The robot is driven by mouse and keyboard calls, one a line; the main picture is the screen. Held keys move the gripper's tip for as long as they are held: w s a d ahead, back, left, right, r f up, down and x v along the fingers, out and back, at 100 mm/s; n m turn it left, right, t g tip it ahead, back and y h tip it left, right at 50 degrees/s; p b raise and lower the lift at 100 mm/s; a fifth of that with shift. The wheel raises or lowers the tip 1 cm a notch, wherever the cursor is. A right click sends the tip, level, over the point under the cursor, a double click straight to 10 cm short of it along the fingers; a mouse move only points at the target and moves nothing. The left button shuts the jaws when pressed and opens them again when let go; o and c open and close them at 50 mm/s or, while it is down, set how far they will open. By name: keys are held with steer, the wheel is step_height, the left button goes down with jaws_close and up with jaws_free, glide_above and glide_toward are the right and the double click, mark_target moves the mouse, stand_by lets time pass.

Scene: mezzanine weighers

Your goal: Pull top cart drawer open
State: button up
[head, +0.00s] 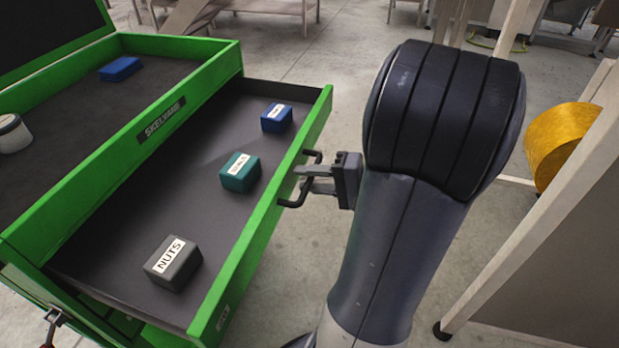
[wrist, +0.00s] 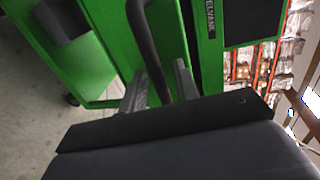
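The green tool cart (head: 140,140) fills the left of the head view. Its top drawer (head: 225,262) stands far out, showing its dark liner. A black bar handle (head: 291,204) sits on the drawer's green front. My gripper (head: 306,179) is at this handle, reaching in from the right. In the wrist view the handle (wrist: 147,40) passes between the two fingers of my gripper (wrist: 160,88), one on each side, close to the bar.
In the drawer lie a grey box marked NUTS (head: 172,263), a teal box (head: 240,172) and a blue box (head: 277,118). A blue block (head: 120,68) and a white round container (head: 13,134) are on the cart top. A yellow roll (head: 560,140) and a pale post stand at right.

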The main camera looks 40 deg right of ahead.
steer(key=v, duration=1)
steer(key=shift+s+p, duration=0.25)
steer(key=shift+p, duration=0.15)
steer(key=x, duration=1.1)
steer(key=shift+w+r+b, duration=0.1)
steer(key=shift+w+b, duration=0.05)
steer(key=shift+b, duration=0.25)
